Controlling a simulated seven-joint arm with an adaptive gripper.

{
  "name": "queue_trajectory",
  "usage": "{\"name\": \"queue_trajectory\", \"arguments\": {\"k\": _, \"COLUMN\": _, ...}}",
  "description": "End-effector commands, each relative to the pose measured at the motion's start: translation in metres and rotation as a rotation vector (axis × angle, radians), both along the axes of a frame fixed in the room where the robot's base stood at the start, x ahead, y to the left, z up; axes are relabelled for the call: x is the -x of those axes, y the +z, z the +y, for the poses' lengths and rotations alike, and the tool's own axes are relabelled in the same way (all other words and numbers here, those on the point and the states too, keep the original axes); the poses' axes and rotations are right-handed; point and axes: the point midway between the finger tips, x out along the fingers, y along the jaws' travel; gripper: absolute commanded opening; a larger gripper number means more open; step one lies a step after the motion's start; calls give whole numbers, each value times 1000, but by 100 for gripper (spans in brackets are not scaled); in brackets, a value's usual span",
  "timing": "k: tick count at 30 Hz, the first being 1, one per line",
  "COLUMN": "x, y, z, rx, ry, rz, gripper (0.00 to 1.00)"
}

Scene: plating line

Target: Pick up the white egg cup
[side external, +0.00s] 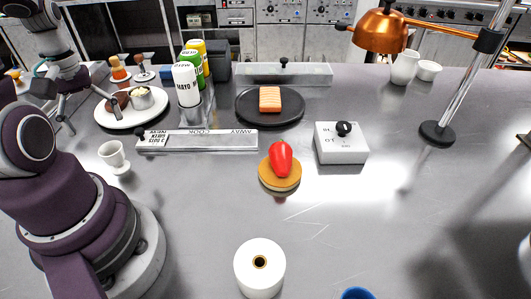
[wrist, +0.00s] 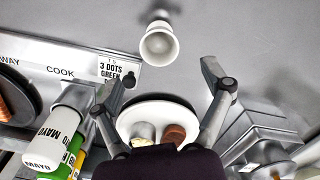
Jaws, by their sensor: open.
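The white egg cup (side external: 113,155) stands upright on the steel counter at the left, in front of the white plate. In the wrist view the egg cup (wrist: 159,42) shows near the top centre, beyond my fingertips, with its round mouth facing the camera. My gripper (wrist: 165,92) is open, its two fingers wide apart with nothing between them gripped. In the side view my gripper (side external: 60,98) hangs at the upper left, above and behind the egg cup, near the plate's left edge. The two are apart.
The white plate (side external: 108,116) holds a small cup and brown items. A labelled rail (side external: 210,141) lies right of the egg cup; mayo and other bottles (side external: 186,86) stand behind. A dark plate (side external: 292,116), a bun (side external: 279,184) and a white box (side external: 341,150) stand further right.

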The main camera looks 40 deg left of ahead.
Motion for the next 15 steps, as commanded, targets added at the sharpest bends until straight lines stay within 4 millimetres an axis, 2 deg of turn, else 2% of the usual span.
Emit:
{"name": "queue_trajectory", "arguments": {"k": 3, "x": 0, "y": -23, "z": -1, "rx": 6, "ry": -2, "rz": 2, "gripper": 79}}
{"name": "queue_trajectory", "arguments": {"k": 15, "x": 0, "y": -81, "z": 0, "rx": 4, "ry": -6, "rz": 0, "gripper": 79}}
